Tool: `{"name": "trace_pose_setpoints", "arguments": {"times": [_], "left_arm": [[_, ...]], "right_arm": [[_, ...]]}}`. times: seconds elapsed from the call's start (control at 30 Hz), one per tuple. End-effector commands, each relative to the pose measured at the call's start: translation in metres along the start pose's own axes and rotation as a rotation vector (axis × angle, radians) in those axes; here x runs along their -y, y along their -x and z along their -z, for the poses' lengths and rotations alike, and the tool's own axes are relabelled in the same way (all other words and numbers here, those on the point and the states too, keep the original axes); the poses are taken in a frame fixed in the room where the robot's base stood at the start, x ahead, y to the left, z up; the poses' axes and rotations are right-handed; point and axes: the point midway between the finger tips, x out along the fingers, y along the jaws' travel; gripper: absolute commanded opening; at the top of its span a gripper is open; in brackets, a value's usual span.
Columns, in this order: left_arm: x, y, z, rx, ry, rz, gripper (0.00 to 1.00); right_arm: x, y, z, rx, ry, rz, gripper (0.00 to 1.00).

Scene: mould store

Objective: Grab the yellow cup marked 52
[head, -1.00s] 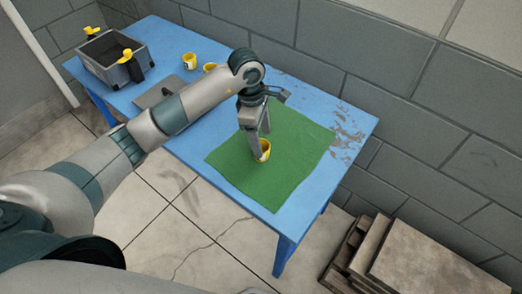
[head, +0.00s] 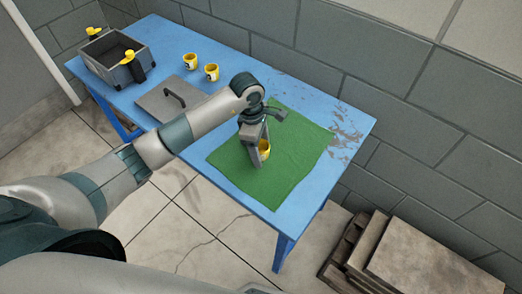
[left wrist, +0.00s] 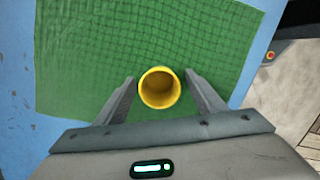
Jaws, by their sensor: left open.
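A yellow cup (head: 264,148) stands upright on a green mat (head: 296,165) on the blue table. My left gripper (head: 254,160) is over the mat at this cup and partly hides it. In the left wrist view the cup (left wrist: 160,88) shows from above, between the fingertips of my open left gripper (left wrist: 160,84), with a gap to each finger. No number can be read on this cup. Two more yellow cups with dark marks, one (head: 190,62) and another (head: 211,72), stand farther back on the table; their marks are too small to read. My right gripper is not in view.
A grey crate (head: 122,72) with yellow-topped clasps stands at the table's far left end. A grey lid with a handle (head: 160,110) lies near it. A block wall (head: 330,60) runs behind the table. Stacked slabs (head: 425,255) stand on the floor at the right.

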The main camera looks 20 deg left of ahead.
Motion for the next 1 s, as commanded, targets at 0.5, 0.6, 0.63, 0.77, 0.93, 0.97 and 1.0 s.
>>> {"name": "trace_pose_setpoints", "arguments": {"times": [0.5,0.6,0.63,0.77,0.93,0.97,1.0], "left_arm": [[0.000,0.001,0.000,0.000,0.000,0.000,0.20],[0.000,0.001,0.000,0.000,0.000,0.000,0.20],[0.000,0.001,0.000,0.000,0.000,0.000,0.20],[-0.001,0.003,0.000,-0.001,0.000,-0.002,0.20],[-0.001,0.015,-0.002,0.000,-0.002,-0.004,0.20],[-0.002,0.018,-0.002,-0.002,-0.001,-0.005,0.20],[-0.002,0.024,-0.003,-0.001,-0.002,-0.005,0.20]], "right_arm": [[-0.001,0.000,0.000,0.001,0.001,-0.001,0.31],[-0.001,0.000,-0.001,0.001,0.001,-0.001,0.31],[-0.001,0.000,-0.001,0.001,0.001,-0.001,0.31],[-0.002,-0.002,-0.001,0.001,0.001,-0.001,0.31],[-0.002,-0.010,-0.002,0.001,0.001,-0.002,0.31],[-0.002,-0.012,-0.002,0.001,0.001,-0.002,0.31],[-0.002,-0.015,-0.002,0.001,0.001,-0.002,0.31]]}}
